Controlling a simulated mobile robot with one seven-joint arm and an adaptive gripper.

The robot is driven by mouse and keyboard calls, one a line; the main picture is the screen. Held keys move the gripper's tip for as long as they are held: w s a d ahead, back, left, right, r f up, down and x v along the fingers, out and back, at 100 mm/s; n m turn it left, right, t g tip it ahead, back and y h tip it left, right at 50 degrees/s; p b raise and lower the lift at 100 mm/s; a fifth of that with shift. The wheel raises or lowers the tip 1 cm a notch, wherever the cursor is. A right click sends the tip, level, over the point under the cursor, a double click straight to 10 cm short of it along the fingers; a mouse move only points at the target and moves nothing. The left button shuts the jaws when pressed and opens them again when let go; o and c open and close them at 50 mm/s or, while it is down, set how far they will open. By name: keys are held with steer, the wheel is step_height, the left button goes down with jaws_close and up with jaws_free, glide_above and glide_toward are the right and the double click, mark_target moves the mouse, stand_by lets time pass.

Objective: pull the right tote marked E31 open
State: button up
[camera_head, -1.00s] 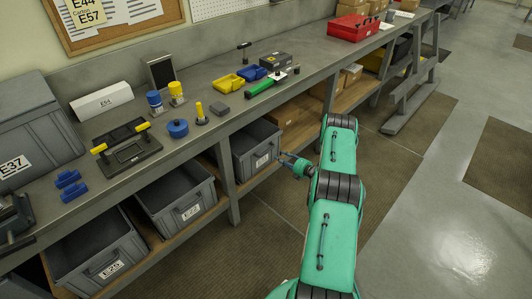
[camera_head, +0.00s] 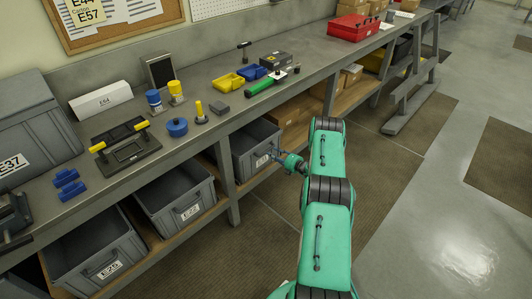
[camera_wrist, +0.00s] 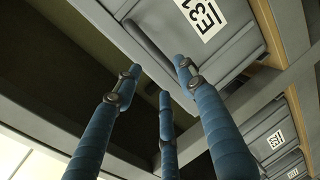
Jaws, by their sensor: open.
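The right tote marked E31 (camera_head: 243,159) is a grey bin on the low shelf under the bench, seen from above. Its white E31 label (camera_wrist: 203,16) is readable in the wrist view, with the grey bar handle (camera_wrist: 146,43) on the front wall beside it. My gripper (camera_head: 284,156) is in front of this tote. In the wrist view my gripper (camera_wrist: 158,74) has three blue fingers spread apart, with nothing held. Two fingertips lie on either side of the handle's near end; I cannot tell whether they touch it.
Two more grey totes stand on the shelf to the left, the middle one (camera_head: 188,178) and the left one (camera_head: 105,246). A bench leg (camera_head: 227,180) stands between the middle and right totes. The bench top (camera_head: 215,135) overhangs the shelf. Floor right of my arm is clear.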

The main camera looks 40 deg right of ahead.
mark_target(266, 151)
steer(key=b+x, duration=0.1)
steer(key=x, duration=0.6)
steer(key=shift+w+b, duration=0.3)
jaws_close()
